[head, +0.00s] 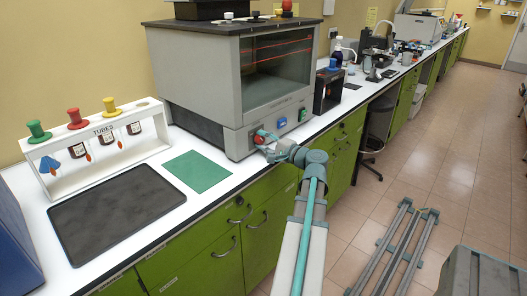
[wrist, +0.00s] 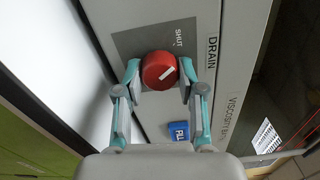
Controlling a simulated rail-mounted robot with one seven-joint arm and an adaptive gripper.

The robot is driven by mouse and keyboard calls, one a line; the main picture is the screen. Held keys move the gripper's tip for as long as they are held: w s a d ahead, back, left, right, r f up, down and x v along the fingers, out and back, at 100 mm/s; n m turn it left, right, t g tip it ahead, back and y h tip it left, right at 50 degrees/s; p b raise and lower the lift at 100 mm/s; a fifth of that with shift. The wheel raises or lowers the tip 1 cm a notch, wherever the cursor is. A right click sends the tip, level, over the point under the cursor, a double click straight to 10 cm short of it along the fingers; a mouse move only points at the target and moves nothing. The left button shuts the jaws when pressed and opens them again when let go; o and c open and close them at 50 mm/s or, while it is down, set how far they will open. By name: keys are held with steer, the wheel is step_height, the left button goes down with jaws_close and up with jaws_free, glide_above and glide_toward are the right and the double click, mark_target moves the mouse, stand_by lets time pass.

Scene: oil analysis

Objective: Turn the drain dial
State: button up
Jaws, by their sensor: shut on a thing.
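The drain dial (wrist: 159,69) is a round red knob with a white pointer line, on a dark grey plate (wrist: 130,42) marked SHUT. The word DRAIN stands beside the plate on the pale machine front. The pointer line lies slanted, and its end is not at the SHUT word. My gripper (wrist: 160,76) has one fingertip on each side of the dial and is shut on it. In the head view the red dial (head: 259,137) shows at the lower left of the grey viscosity bath (head: 213,85), with my gripper (head: 266,145) at it. Part of the dial is hidden there.
A blue button (wrist: 180,131) sits close by my right finger. Green and blue buttons (head: 282,122) are to the right of the dial. A green mat (head: 197,171), a dark tray (head: 118,214) and a tube rack (head: 97,150) lie left on the counter.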

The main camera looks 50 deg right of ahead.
steer(key=shift+f+n+b, duration=0.1)
steer(key=shift+n+b, duration=0.7)
steer(key=shift+b, duration=0.05)
steer(key=o, duration=1.1)
steer(key=shift+o, duration=0.2)
steer(key=s+a, duration=0.1)
steer(key=s, duration=1.1)
